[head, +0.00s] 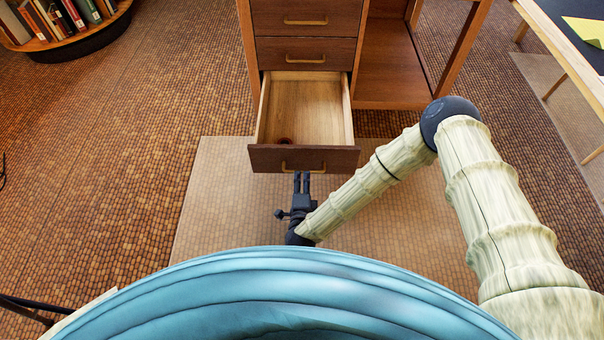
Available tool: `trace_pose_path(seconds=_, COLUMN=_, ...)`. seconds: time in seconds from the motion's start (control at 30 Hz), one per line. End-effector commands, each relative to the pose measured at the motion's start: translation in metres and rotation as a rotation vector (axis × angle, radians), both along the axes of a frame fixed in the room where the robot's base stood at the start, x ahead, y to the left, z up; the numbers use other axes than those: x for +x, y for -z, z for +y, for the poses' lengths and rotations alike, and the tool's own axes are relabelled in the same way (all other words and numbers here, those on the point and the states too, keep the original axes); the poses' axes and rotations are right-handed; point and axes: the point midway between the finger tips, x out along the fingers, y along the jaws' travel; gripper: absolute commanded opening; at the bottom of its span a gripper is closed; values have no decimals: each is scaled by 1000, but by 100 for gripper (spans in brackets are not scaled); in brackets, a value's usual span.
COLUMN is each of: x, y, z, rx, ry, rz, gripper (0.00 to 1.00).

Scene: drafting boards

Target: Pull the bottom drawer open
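The bottom drawer (304,157) of the brown wooden cabinet (305,48) stands well pulled out toward me. Its pale wooden inside shows, with a small dark reddish-brown round spot or object (285,140) near the front left. A tan bar handle (302,166) is on its dark front. My gripper (302,180) is just in front of this handle, its dark fingers pointing at the drawer front. The fingertips overlap the handle's lower edge in the picture. I cannot tell whether they grip it or only stand close to it.
Two closed drawers (305,20) with tan handles are above. An open shelf bay (392,72) is to the right. A table (566,50) stands at the far right and a round bookcase (72,36) at the upper left. A beige mat (212,200) lies under the drawer.

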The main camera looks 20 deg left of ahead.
Motion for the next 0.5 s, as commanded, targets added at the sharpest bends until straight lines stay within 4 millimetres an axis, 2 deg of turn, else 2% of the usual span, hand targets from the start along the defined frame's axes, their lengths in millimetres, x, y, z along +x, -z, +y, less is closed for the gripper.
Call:
trace_pose_path(seconds=0.23, x=-41, y=-9, z=-10, rx=0, ry=0, rz=2, gripper=31)
trace_pose_path(seconds=0.5, x=-62, y=-13, z=-15, rx=0, ry=0, rz=0, gripper=31)
